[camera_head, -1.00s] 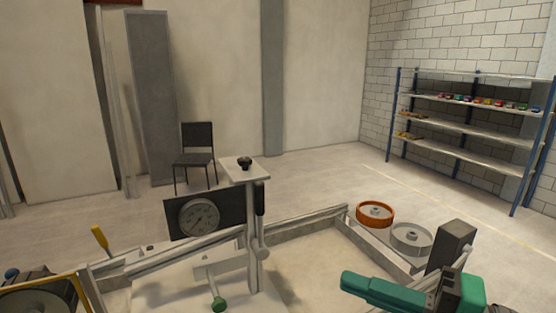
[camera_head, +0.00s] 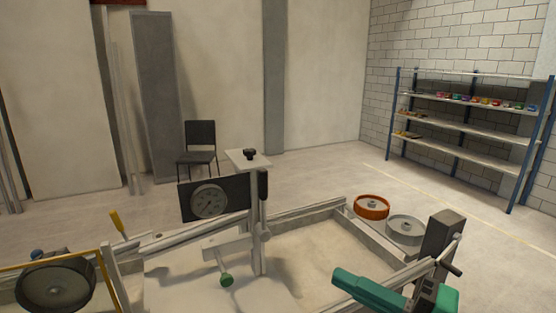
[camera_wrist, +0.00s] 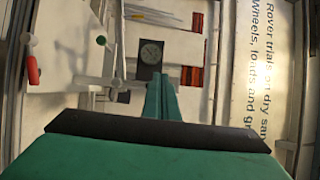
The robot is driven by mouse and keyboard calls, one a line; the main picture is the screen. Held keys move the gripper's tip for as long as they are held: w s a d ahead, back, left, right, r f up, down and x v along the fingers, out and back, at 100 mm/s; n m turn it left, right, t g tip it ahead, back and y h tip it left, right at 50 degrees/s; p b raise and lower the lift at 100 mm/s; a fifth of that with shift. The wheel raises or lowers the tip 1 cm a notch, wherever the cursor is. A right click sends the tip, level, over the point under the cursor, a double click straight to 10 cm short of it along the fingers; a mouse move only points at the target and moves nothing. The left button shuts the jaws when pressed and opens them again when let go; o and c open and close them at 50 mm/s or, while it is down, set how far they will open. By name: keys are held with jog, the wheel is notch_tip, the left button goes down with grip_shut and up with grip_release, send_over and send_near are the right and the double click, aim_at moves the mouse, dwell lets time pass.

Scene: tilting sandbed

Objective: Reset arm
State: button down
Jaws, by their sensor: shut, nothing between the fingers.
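My gripper (camera_head: 340,278) is green and reaches in from the lower right of the head view, above the right part of the sandbed. In the wrist view its two green fingers (camera_wrist: 160,97) lie side by side, closed, with nothing between them. The sandbed (camera_head: 322,256) is a pale framed box of sand. A post inside it carries a dark panel with a round dial (camera_head: 208,202); the dial also shows beyond the fingers in the wrist view (camera_wrist: 151,52). A green knob (camera_head: 226,280) sits on a rod below the panel. My gripper is apart from the post.
An orange wheel (camera_head: 371,207) and a grey wheel (camera_head: 404,229) lie beside the bed's right edge. A dark wheel (camera_head: 56,285) is in a yellow frame at left. A chair (camera_head: 198,146) and a shelf (camera_head: 460,143) stand behind. The floor between is clear.

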jog(key=w+a+f+m+t+h, duration=0.1)
jog(key=w+f+m+t+h, duration=0.2)
jog(key=f, duration=0.5)
jog(key=w+a+f+m+t+h, duration=0.1)
jog(key=w+f+m+t+h, duration=0.25)
jog(key=f, duration=0.45)
jog(key=s+a+f+g+h, duration=0.1)
jog(key=s+f+h, duration=0.15)
jog(key=f, duration=0.65)
jog(key=s+a+f+h, duration=0.2)
jog(key=f+h, duration=0.1)
jog(key=f, duration=0.5)
jog(key=s+a+f+n+g+h, duration=0.15)
jog(key=s+f+n, duration=0.3)
jog(key=s, duration=0.55)
jog(key=s+a+f+n+h, duration=0.3)
jog(key=s+f, duration=0.2)
jog(key=s, duration=0.6)
jog(key=s+a+r+n+y, duration=0.1)
jog(key=s+a+r+n, duration=0.1)
jog(key=s+n, duration=0.4)
jog(key=s+r, duration=0.1)
jog(key=s, duration=0.2)
jog(key=shift+s+a+r, duration=0.15)
jog(key=shift+a+r, duration=0.15)
jog(key=shift+a, duration=0.05)
jog(key=shift+y, duration=0.25)
